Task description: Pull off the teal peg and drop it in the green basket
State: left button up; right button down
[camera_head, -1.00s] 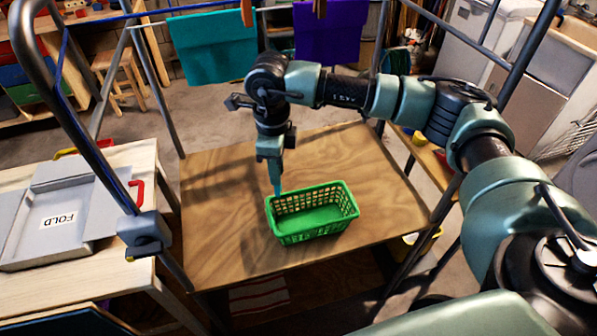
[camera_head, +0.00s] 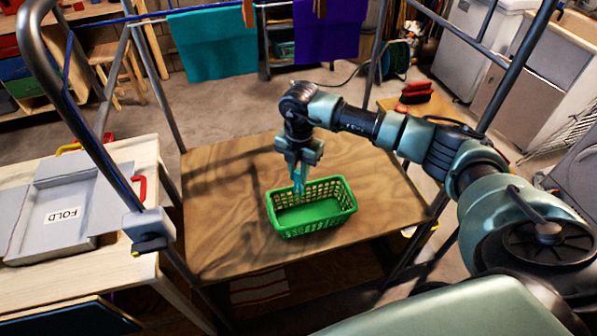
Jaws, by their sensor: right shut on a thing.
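My right gripper (camera_head: 298,182) points down over the back left part of the green basket (camera_head: 312,228). It is shut on a small teal thing, which looks like the teal peg (camera_head: 299,184). The peg's lower end is at the height of the basket's rim in the picture. I cannot tell whether it is inside the rim or just above it. The basket is upright on the wooden table (camera_head: 225,235), and its visible floor is empty. My left gripper is not in view.
A teal cloth (camera_head: 213,45) and a purple cloth (camera_head: 330,32) hang at the back, with an orange peg (camera_head: 248,12) near them. A fold board (camera_head: 62,215) lies on the left table. Metal frame posts stand around the wooden table. The tabletop around the basket is clear.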

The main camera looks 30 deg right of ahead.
jog(key=shift+f+b, duration=4.5)
jog(key=shift+f, duration=1.85)
jog(key=c, duration=1.2)
grip_release()
jog(key=shift+c, duration=0.2)
jog(key=shift+r, duration=0.1)
